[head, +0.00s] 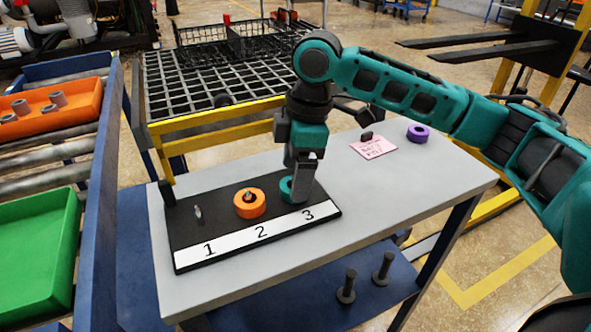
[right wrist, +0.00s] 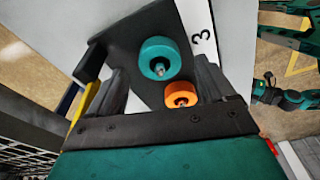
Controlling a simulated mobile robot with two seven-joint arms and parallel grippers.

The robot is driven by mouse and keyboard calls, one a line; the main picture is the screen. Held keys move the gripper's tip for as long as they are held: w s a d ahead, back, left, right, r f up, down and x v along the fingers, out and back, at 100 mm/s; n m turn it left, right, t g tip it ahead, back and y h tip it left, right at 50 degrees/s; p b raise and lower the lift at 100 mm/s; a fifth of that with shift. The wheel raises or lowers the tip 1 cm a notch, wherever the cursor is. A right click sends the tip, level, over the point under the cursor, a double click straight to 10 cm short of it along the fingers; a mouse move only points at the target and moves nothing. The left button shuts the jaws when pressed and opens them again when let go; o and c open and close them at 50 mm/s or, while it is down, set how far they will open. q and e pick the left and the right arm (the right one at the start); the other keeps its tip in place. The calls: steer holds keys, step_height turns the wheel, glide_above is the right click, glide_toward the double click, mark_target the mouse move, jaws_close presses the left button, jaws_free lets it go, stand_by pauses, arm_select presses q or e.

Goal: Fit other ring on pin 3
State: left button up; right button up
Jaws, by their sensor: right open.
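The black board (head: 185,240) carries a white strip numbered 1, 2 and 3. A teal ring (head: 286,189) sits at pin 3, partly hidden by my right gripper (head: 300,190). In the right wrist view the teal ring (right wrist: 157,70) has the pin's tip showing in its hole. My right gripper is open, its fingers on either side of that ring; contact cannot be told. An orange ring (head: 249,209) is around pin 2 and also shows in the right wrist view (right wrist: 182,100). Pin 1 (head: 198,214) is bare. A purple ring (head: 418,133) lies at the table's back right. My left gripper is out of view.
The grey table (head: 400,190) is clear right of the board. A pink note (head: 374,147) lies near the purple ring. A black mesh rack (head: 205,90) stands behind, and a roller stand with an orange bin (head: 50,108) and green bin (head: 35,245) at left.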

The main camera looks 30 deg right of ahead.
step_height(320, 180, up, 12)
steer(key=d+p, duration=0.1)
steer(key=p, duration=0.1)
steer(key=shift+s+d, duration=0.3)
steer(key=shift+d, duration=0.05)
stand_by(0.4)
